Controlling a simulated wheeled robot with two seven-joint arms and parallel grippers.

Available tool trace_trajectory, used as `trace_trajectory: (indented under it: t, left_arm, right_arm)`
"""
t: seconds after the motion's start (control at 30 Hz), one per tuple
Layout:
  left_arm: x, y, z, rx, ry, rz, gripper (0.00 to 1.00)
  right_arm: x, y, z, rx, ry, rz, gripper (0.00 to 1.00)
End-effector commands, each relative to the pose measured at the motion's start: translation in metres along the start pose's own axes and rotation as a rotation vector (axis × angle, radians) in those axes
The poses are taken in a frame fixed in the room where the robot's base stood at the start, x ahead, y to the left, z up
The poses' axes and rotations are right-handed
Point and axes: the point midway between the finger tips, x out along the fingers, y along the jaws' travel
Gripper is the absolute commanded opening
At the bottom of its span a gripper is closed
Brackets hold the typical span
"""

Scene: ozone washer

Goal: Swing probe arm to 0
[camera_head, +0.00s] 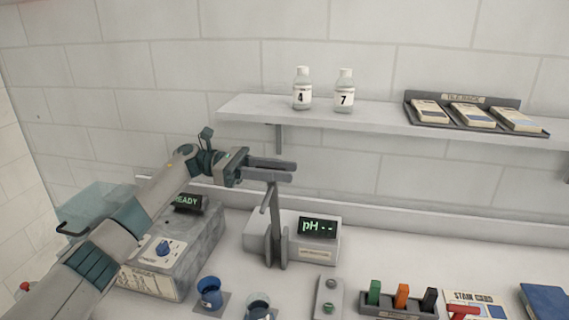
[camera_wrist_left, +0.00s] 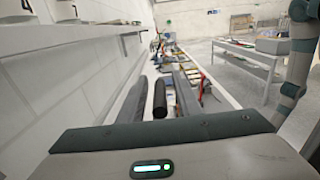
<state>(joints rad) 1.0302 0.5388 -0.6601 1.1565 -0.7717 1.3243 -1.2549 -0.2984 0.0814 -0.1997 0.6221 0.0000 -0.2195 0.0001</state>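The pH meter (camera_head: 318,242) stands on the counter with its screen reading "pH --". A grey upright post (camera_head: 276,225) stands at its left front. A slim grey probe arm (camera_head: 267,197) slants near the post's top, just below my left gripper (camera_head: 291,171). My left gripper points right, its fingers parallel and apart. In the left wrist view, a dark cylinder (camera_wrist_left: 160,98) shows between the two fingers of my left gripper (camera_wrist_left: 158,82), with gaps on both sides. My right gripper is in neither view.
The grey washer box (camera_head: 190,255) with a blue knob and READY display stands left of the meter. A wall shelf (camera_head: 370,122) holds bottles 4 (camera_head: 302,92) and 7 (camera_head: 344,95) behind and above my gripper.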

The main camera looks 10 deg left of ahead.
Motion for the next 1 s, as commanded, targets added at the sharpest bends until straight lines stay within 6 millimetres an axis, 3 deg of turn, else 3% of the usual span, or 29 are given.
trace_trajectory:
  t: [0.43, 0.57, 0.6, 1.0]
  left_arm:
    - [0.0091, 0.0000, -0.0007, 0.000, 0.000, 0.000, 0.31]
    - [0.0090, 0.0000, -0.0005, 0.000, 0.000, 0.000, 0.02]
    - [0.0089, 0.0000, -0.0005, 0.000, 0.000, 0.000, 0.00]
    - [0.0085, -0.0040, -0.0034, 0.016, 0.001, 0.000, 0.00]
  right_arm:
    - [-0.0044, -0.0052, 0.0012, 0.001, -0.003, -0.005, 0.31]
    - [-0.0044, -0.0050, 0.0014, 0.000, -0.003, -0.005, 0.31]
    - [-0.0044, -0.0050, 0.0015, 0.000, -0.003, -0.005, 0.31]
    - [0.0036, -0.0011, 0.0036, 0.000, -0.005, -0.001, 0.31]
